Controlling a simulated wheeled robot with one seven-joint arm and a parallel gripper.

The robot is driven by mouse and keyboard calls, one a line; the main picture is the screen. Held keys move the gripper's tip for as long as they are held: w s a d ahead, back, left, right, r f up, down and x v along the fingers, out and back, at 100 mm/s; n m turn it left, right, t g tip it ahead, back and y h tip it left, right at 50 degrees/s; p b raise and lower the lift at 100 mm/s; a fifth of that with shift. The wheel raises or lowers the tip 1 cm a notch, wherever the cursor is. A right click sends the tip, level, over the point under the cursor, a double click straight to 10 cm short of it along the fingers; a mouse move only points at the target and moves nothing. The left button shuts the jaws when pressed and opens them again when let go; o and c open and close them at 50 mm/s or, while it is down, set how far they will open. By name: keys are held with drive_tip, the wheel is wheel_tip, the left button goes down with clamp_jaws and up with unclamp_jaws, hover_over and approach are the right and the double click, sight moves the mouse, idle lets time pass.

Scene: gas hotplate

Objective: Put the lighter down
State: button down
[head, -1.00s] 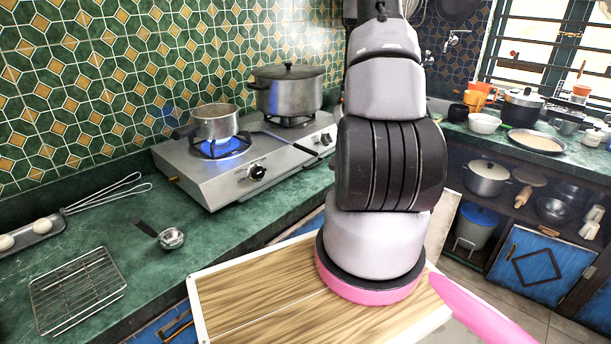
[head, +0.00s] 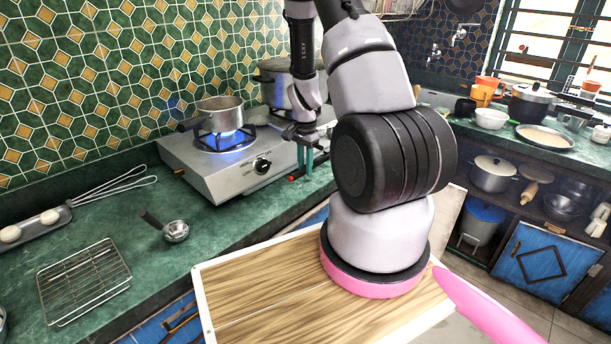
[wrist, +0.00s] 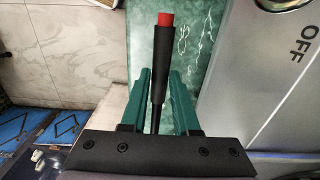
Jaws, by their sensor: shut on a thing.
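The lighter (wrist: 159,62) is a thin black stick with a red end. It lies between the teal fingers of my gripper (wrist: 158,100), which is shut on it, and points away from the wrist. In the head view my gripper (head: 307,165) points down at the front right of the hotplate (head: 215,170), near the counter edge. The lighter's red end (head: 292,178) shows just left of the fingers. The wrist view shows green counter beneath it. I cannot tell whether the lighter touches the counter.
A small pot (head: 219,114) stands over a blue flame (head: 225,137). A large pot (head: 277,84) stands behind my gripper. A ladle (head: 175,230), a wire rack (head: 84,280) and a whisk (head: 120,188) lie on the counter (head: 110,225). Clear counter lies in front of the hotplate.

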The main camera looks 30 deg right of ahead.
sight(305, 175)
drive_tip(key=shift+f, duration=1.75)
drive_tip(key=c, duration=0.7)
unclamp_jaws()
drive_tip(key=shift+f, duration=0.15)
drive_tip(key=shift+o, duration=0.2)
